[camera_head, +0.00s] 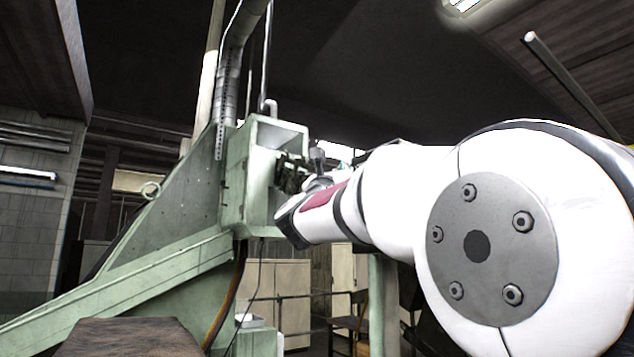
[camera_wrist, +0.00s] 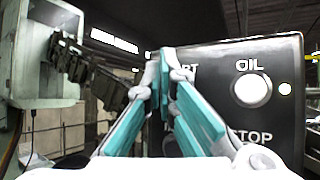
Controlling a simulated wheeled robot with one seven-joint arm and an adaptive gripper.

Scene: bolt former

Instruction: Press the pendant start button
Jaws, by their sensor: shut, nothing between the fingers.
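The pendant (camera_wrist: 215,58) is a dark box with a black face that fills the right half of the wrist view. A partly covered label ending in "RT" shows beside my fingers, and the start button itself is hidden behind them. A round white button (camera_wrist: 252,90) sits under the label "OIL". The label "STOP" is lower on the face. My gripper (camera_wrist: 165,58) has teal finger pads; its fingers are shut and empty, with the tips in front of the pendant's upper left part. I cannot tell whether they touch it. In the head view my arm hides the pendant.
A pale green machine (camera_head: 170,235) with a sloping side stands left of my arm, and its box-shaped head (camera_head: 235,180) is close to the wrist. Dark machine parts (camera_wrist: 75,65) jut toward my fingers from the left. Cables hang below the machine head.

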